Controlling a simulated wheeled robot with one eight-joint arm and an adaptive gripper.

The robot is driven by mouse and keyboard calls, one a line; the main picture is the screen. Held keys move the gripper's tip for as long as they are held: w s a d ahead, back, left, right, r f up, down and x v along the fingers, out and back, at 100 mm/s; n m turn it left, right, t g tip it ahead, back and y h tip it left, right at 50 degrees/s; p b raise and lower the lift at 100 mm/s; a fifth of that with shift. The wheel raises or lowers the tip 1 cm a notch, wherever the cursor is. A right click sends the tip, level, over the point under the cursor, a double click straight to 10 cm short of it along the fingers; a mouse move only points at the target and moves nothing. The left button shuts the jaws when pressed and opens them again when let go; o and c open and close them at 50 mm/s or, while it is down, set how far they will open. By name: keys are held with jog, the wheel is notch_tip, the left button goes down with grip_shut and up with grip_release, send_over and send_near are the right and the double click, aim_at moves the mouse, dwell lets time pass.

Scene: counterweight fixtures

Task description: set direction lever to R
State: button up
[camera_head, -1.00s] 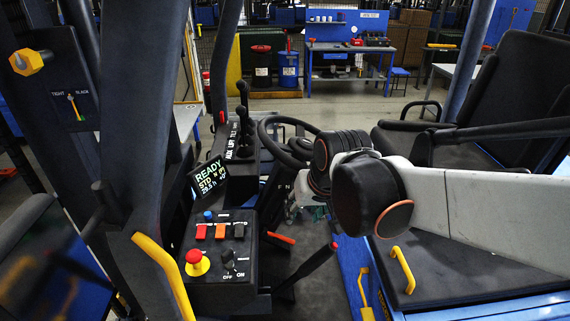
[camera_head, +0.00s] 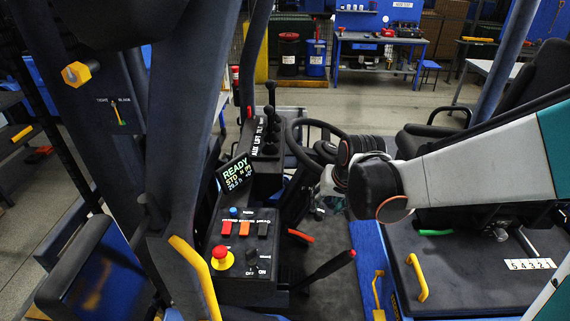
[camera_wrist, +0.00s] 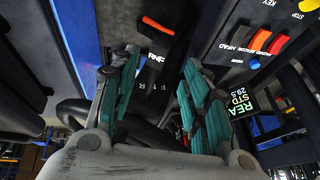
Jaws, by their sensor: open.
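The direction lever (camera_head: 300,236) is a short dark lever with an orange tip, below the steering wheel in the head view. In the wrist view the lever (camera_wrist: 158,25) lies ahead of my fingertips, its orange end at the top, near white R N F lettering. I cannot tell which letter it is set to. My gripper (camera_wrist: 160,62) is open, with teal-padded fingers spread apart and nothing between them. In the head view my gripper (camera_head: 326,204) hangs beside the steering column, above and right of the lever, partly hidden by my wrist.
The steering wheel (camera_head: 312,140) is close behind my gripper. A control panel (camera_head: 225,285) with a red stop button (camera_head: 220,253) and rocker switches stands left, below a display (camera_head: 237,174). A red-tipped lever (camera_head: 325,268) rises in front. The seat base (camera_head: 460,275) is right.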

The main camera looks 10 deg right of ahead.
aim_at(320, 212)
jog(key=shift+x, duration=3.9)
grip_shut()
jog(key=shift+d+b, duration=0.1)
jog(key=shift+b, duration=0.2)
